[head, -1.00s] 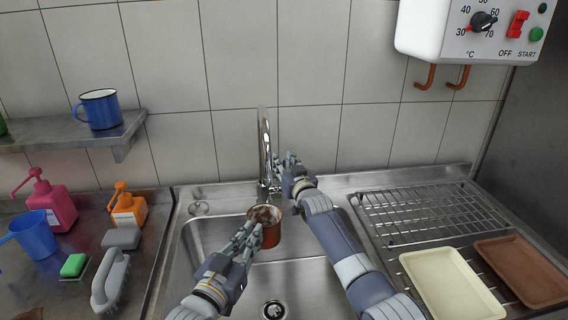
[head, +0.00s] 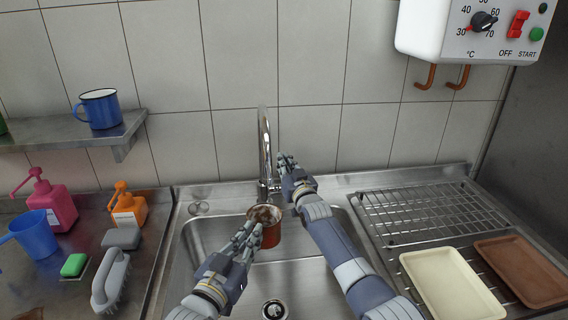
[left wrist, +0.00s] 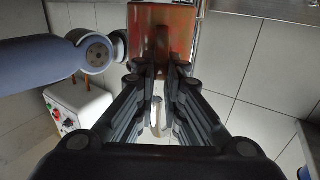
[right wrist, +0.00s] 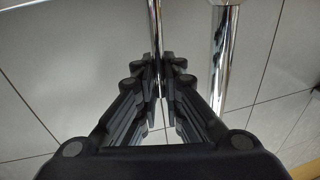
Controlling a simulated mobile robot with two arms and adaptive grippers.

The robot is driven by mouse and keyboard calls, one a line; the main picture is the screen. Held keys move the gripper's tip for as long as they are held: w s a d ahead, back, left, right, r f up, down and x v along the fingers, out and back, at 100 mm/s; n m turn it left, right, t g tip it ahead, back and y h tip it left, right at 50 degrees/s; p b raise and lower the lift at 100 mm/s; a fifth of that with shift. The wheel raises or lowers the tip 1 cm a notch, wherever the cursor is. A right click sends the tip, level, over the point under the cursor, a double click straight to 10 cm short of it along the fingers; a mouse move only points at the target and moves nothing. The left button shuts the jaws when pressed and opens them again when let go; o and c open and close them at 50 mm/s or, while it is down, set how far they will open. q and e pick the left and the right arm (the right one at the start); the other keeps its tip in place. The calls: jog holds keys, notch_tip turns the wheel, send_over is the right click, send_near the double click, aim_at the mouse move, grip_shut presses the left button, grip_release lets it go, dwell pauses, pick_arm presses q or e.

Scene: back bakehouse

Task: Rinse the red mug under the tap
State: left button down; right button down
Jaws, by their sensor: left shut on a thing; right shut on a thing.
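My left gripper (head: 249,232) is shut on the mug's near left side; the mug's red wall also shows between the fingertips in the left wrist view (left wrist: 150,22). My right gripper (head: 286,164) is beside the tap, to its right. In the right wrist view its fingers are shut on a thin chrome lever (right wrist: 155,25), with the thicker chrome spout (right wrist: 222,50) to the right. I cannot make out a water stream.
The sink (head: 215,262) has a drain (head: 274,309) in front of the mug. At left stand a pink bottle (head: 55,205), an orange bottle (head: 128,208), a blue jug (head: 35,235) and a grey brush (head: 112,280). At right is a wire rack (head: 430,212) with trays.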

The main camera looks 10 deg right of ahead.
jog(key=shift+s+f, duration=0.15)
jog(key=shift+s, duration=0.1)
jog(key=shift+f, duration=0.1)
jog(key=c, duration=2)
grip_release()
jog(key=shift+c, duration=0.2)
jog(key=o, duration=0.3)
jog(key=shift+s+r, duration=0.1)
jog(key=shift+r, duration=0.1)
jog(key=shift+f, duration=0.1)
jog(key=shift+f+v, duration=0.2)
jog(key=shift+v, duration=5.8)
